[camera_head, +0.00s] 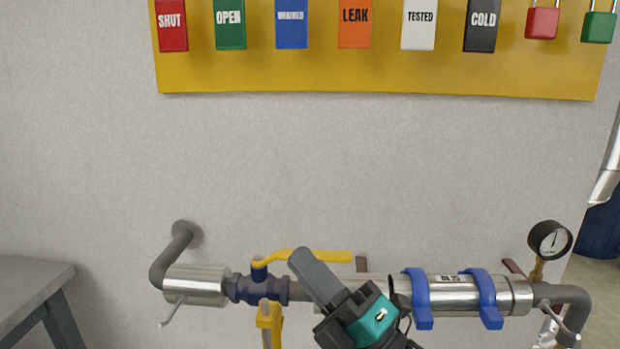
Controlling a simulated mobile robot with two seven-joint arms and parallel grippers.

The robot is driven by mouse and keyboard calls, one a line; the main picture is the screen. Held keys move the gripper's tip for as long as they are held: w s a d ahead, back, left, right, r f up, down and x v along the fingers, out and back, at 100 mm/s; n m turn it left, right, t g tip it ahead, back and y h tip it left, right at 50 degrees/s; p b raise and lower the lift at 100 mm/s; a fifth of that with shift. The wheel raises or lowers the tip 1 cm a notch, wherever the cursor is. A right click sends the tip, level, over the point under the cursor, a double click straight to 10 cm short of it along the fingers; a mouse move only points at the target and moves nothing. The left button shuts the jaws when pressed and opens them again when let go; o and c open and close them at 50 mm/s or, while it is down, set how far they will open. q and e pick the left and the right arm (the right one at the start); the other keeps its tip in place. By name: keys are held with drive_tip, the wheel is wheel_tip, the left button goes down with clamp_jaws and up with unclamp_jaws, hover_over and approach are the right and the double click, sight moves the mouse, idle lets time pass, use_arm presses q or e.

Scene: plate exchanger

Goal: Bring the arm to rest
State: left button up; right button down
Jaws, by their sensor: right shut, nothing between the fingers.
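My right gripper (305,264) comes up from the bottom middle, tilted up and to the left. Its grey fingers are together with nothing between them. It is in front of the horizontal steel exchanger pipe (448,290) and hides part of it. The fingertips overlap the yellow valve lever (325,256) in the picture; I cannot tell whether they touch it. The lever lies along the pipe above a dark blue valve body (258,290). My left gripper is not in view.
A yellow board (375,82) with coloured tags and padlocks hangs on the wall above. Blue clamps (417,298) hold the pipe, and a pressure gauge (550,240) stands at its right end. A grey table (32,284) is at left. The wall area between is clear.

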drive_tip(key=w+d+f+m+t+h, duration=0.25)
drive_tip(key=d+f+m+h, duration=0.35)
drive_tip(key=f+m+h, duration=0.45)
drive_tip(key=s+d+f+m+g+h, duration=0.2)
drive_tip(key=s+d+f+m, duration=0.2)
drive_tip(key=f, duration=0.4)
drive_tip(key=s+d+f+m+g+h+p, duration=0.1)
drive_tip(key=s+d+f+m+g+h, duration=0.1)
drive_tip(key=s+d+f+m, duration=0.2)
drive_tip(key=s+d+f+m+g+h+p, duration=0.1)
drive_tip(key=s+d+f+m+g+h, duration=0.1)
drive_tip(key=s+f+m, duration=0.5)
wheel_tip(320, 180, down, 5)
drive_tip(key=shift+d+f+m+g+h, duration=0.1)
drive_tip(key=shift+d+m+g+h, duration=0.35)
drive_tip(key=shift+d, duration=0.45)
drive_tip(key=shift+s, duration=0.1)
